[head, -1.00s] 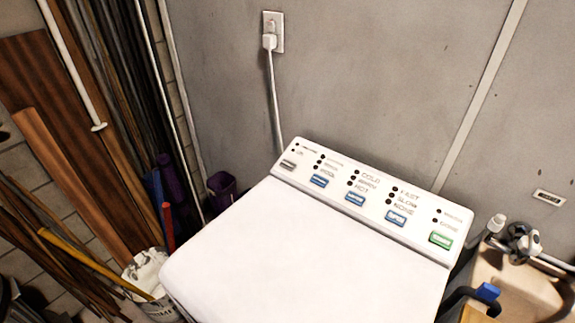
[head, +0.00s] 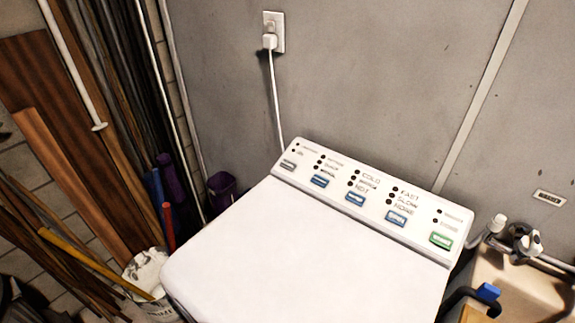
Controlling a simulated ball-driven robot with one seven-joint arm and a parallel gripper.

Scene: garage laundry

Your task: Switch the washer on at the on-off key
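The white washer (head: 300,255) stands against the grey wall, its flat lid clear. Its sloped control panel (head: 375,179) runs along the back edge. A grey key (head: 288,165) sits at the panel's far left end, with small dark dots and lettering above it. Three blue keys (head: 320,181) sit in a row to its right, and a green key (head: 441,240) is at the right end. The labels are too blurred to tell for certain which is the on-off key. No lit lamp shows on the panel. My gripper is not in the head view.
A white plug and cord (head: 272,75) hang from the wall outlet above the washer. A white bucket (head: 148,272), a purple container (head: 222,188) and long boards and poles (head: 70,150) crowd the left. A sink (head: 515,285) with taps stands close on the right.

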